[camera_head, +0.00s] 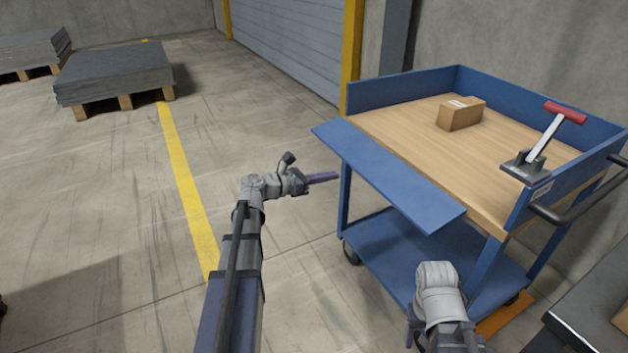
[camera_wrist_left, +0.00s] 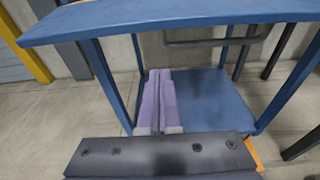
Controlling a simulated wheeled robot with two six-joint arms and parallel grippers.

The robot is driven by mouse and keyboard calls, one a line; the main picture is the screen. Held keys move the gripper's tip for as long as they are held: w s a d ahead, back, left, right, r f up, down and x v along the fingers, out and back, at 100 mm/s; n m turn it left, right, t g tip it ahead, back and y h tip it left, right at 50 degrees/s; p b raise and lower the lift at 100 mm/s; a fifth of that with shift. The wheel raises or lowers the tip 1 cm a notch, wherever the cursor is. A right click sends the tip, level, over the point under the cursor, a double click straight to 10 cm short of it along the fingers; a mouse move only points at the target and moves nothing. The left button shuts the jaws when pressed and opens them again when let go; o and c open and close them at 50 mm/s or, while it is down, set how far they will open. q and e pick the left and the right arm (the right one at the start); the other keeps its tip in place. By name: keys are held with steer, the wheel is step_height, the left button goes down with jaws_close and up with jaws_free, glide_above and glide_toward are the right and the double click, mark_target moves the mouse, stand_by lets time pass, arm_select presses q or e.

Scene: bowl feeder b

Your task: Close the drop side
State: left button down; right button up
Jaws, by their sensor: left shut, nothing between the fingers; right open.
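The drop side is a flat blue panel (camera_head: 390,175) along the near long side of the blue cart. It is folded outward and lies roughly level with the wooden deck (camera_head: 440,130). In the left wrist view the drop side (camera_wrist_left: 180,22) spans the top of the picture. My left gripper (camera_head: 336,176) is left of the cart, below the panel's left part and apart from it. Its purple fingers (camera_wrist_left: 160,100) are together with nothing between them. My right arm's grey wrist shows at the bottom, in front of the cart's lower shelf; its fingers are hidden.
On the deck are a cardboard box (camera_head: 461,113) and a grey device with a red-handled lever (camera_head: 545,140). The lower blue shelf (camera_head: 400,250) is empty. A dark push handle (camera_head: 580,205) juts out at right. Floor left of the cart is clear; pallets (camera_head: 115,75) stand far back.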

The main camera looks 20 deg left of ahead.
arm_select(q)
steer(key=shift+w+d+r+p, duration=0.15)
steer(key=shift+w+r+p, duration=0.05)
steer(key=shift+r+p, duration=0.45)
steer(key=shift+w+d+r+p, duration=0.2)
steer(key=shift+r+p, duration=0.35)
steer(key=shift+p, duration=0.1)
steer(key=shift+w+d+r+p, duration=0.15)
steer(key=shift+w+r+p, duration=0.05)
steer(key=shift+r+p, duration=0.45)
step_height(320, 180, up, 10)
steer(key=w+g+y+p, duration=0.1)
steer(key=g+y+p, duration=0.45)
steer(key=p, duration=1.75)
steer(key=w+d+r+g+y+p, duration=0.4)
steer(key=w+d+r+g+p, duration=0.2)
steer(key=w+p, duration=0.3)
steer(key=shift+d+r+g+p, duration=0.2)
steer(key=shift+d+g+p, duration=0.25)
steer(key=shift+d+p, duration=0.7)
